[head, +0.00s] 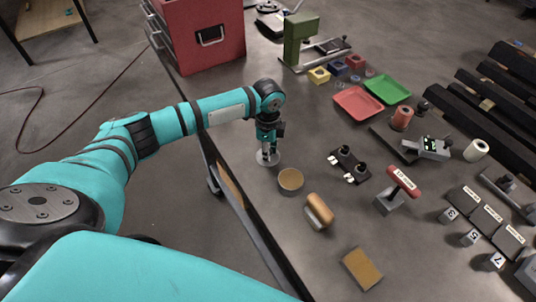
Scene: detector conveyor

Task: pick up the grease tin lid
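The grease tin lid (267,159) is a pale grey disc lying flat on the dark table, near its left edge. My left gripper (267,148) points straight down over the middle of the lid, its fingertips at or just above it. The fingers look close together, but I cannot tell whether they are shut on anything. The fingers hide the lid's centre. The open grease tin (290,180), round with brown contents, stands just in front and to the right of the lid. My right gripper is not in view.
A wooden-handled brush or roller (319,210) and a tan block (362,268) lie nearer. A black fixture (349,165) and a red-handled stamp (403,182) stand to the right. A red drawer cabinet (200,35) and a green press (298,40) stand behind.

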